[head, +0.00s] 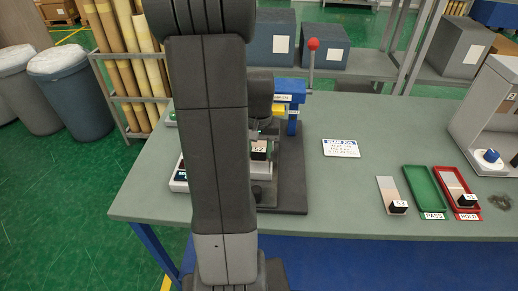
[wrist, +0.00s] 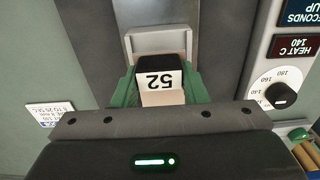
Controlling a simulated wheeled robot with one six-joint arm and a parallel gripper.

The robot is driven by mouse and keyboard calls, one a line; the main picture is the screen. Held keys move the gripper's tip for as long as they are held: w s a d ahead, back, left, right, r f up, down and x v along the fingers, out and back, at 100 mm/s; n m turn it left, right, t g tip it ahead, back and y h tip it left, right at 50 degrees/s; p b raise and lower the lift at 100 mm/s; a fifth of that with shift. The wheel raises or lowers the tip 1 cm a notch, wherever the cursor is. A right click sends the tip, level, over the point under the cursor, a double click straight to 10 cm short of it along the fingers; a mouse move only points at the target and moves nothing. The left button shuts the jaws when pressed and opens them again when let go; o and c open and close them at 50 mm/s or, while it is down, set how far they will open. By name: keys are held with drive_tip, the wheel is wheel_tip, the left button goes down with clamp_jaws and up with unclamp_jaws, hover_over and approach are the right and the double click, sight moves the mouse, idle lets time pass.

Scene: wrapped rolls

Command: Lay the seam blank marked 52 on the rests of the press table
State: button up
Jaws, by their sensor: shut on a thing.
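The seam blank marked 52 (wrist: 158,97) is between the green fingers of my gripper (wrist: 160,88). It has a black end block with a white number label and a pale strip. In the head view the blank (head: 259,149) shows just right of my arm, at the press. The press (head: 291,98) has a blue head and a red-knobbed lever. In the wrist view a grey metal part of the press (wrist: 160,42) lies just beyond the blank. I cannot tell whether the blank touches the rests. My arm hides much of the press in the head view.
A second blank (head: 388,188) lies on the bench (head: 340,190), left of the empty green PASS tray (head: 421,188). The red HOLD tray (head: 443,172) holds another blank. A job card (head: 341,148) lies right of the press. A dial (wrist: 281,95) and heat displays are at right in the wrist view.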

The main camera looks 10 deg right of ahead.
drive_tip(key=shift+f+b, duration=1.05)
drive_tip(key=shift+f, duration=0.35)
drive_tip(key=o, duration=1.1)
drive_tip(key=shift+c, duration=0.2)
drive_tip(key=shift+r, duration=0.1)
wheel_tip(320, 180, up, 14)
drive_tip(key=shift+f, duration=0.2)
